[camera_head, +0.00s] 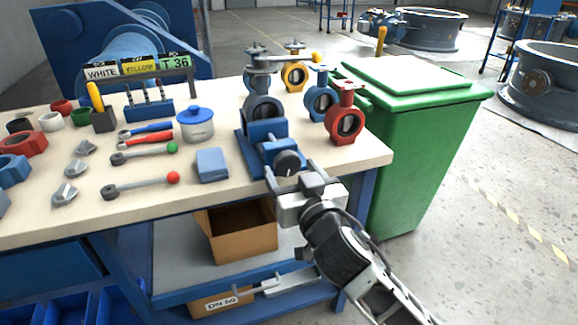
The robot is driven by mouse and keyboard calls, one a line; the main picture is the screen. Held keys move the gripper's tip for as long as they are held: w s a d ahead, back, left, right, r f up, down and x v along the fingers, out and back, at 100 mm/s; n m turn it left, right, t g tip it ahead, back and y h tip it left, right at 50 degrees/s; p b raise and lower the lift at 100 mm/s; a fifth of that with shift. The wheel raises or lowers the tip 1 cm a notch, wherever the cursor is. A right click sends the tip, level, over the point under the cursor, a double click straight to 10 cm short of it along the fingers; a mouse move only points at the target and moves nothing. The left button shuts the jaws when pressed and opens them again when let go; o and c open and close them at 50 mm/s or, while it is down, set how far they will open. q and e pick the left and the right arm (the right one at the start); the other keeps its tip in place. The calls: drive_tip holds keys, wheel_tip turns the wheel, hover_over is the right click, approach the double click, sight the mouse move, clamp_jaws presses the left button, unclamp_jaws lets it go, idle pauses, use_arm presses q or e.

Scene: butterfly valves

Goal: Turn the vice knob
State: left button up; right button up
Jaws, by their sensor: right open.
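The blue vice (255,150) stands at the right front of the workbench. The vice's dark round knob (288,161) faces the bench's front edge. My right gripper (293,175) is open just in front of the knob, with its fingers pointing at it, one to each side in the picture. I cannot tell whether the fingers touch the knob. My left gripper is not in view.
A blue block (211,165) and red-ended lever (142,185) lie left of the vice. A red valve (345,122) stands to its right. A green bin (420,140) stands against the bench's right side. A cardboard box (240,240) sits below.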

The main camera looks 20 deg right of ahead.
drive_tip(key=shift+w, duration=1)
drive_tip(key=c, duration=1)
